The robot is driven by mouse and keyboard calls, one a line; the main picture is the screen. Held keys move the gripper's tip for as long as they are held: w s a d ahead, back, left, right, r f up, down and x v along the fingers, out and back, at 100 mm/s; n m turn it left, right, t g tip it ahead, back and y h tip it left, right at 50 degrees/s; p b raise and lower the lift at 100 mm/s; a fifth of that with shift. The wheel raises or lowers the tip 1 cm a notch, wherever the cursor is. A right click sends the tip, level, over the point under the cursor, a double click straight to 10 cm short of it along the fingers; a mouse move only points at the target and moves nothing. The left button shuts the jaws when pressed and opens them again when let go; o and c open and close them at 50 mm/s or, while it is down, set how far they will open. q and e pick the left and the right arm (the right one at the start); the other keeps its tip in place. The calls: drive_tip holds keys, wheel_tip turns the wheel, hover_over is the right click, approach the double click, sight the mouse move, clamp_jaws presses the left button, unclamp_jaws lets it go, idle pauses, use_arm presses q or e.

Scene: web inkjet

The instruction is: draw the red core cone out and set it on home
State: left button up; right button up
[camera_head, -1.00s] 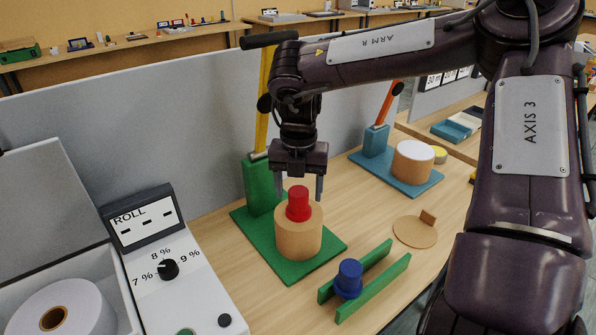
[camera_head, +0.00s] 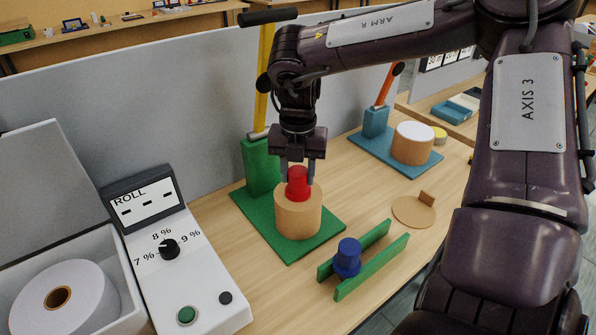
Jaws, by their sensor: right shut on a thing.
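The red core cone (camera_head: 298,188) stands upright in the top of a tan roll (camera_head: 298,215) on a green base plate (camera_head: 290,252). My right gripper (camera_head: 298,175) points down from above, with its fingers on either side of the cone, shut on it. The cone's lower end is hidden in the roll. No spot marked home can be read. My left gripper is not in view.
A tan disc (camera_head: 413,211) with a small upright tab lies right of the green plate. A blue stand (camera_head: 385,150) with a white-topped roll (camera_head: 413,145) is behind. A yellow lever (camera_head: 262,80) on a green post and a grey partition (camera_head: 130,125) stand close behind the arm.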

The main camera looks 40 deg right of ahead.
drive_tip(key=shift+r+p, duration=2.3)
drive_tip(key=shift+r, duration=0.75)
